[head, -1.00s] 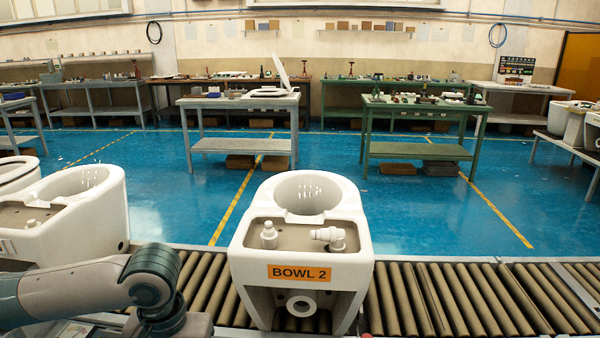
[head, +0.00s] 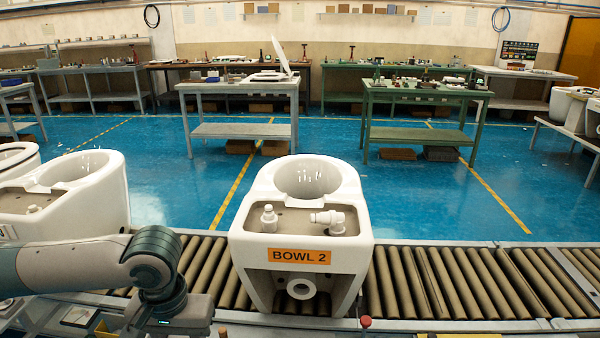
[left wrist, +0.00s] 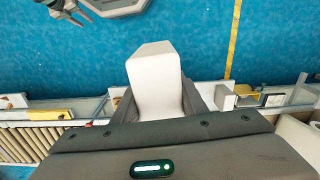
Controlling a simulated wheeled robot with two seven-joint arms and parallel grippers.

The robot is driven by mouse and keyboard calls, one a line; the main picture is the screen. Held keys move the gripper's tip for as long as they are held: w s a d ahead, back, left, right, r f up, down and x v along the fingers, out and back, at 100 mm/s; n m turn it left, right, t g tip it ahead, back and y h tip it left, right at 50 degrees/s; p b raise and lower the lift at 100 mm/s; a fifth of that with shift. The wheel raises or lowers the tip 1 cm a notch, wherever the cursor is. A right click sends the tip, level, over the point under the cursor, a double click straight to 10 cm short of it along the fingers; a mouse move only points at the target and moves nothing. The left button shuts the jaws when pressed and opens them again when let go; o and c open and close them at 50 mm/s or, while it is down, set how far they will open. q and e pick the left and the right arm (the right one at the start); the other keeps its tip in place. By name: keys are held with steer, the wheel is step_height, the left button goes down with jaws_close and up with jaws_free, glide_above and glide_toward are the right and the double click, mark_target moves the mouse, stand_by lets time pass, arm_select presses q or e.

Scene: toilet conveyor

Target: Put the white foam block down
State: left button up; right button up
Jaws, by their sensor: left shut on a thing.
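The white foam block (left wrist: 154,80) shows in the left wrist view, standing out between the fingers of my left gripper (left wrist: 157,103). The gripper is shut on it. The blue floor lies behind the block in that view, and the block's lower end is hidden by the gripper body. In the head view my left wrist is at the bottom left, in front of the conveyor; its fingers and the block are out of frame. A dark jaw-like part, perhaps my right gripper (left wrist: 66,10), is cut off at the left wrist view's top edge; its opening is unclear.
A white toilet bowl labelled BOWL 2 (head: 300,215) stands on the roller conveyor (head: 450,283). Another bowl (head: 75,200) is to its left. A red knob (head: 366,322) is at the near rail. A yellow item (left wrist: 48,114) and small parts lie along the conveyor's side.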

arm_select(q)
steer(key=s+f, duration=0.4)
steer(key=f, duration=1.1)
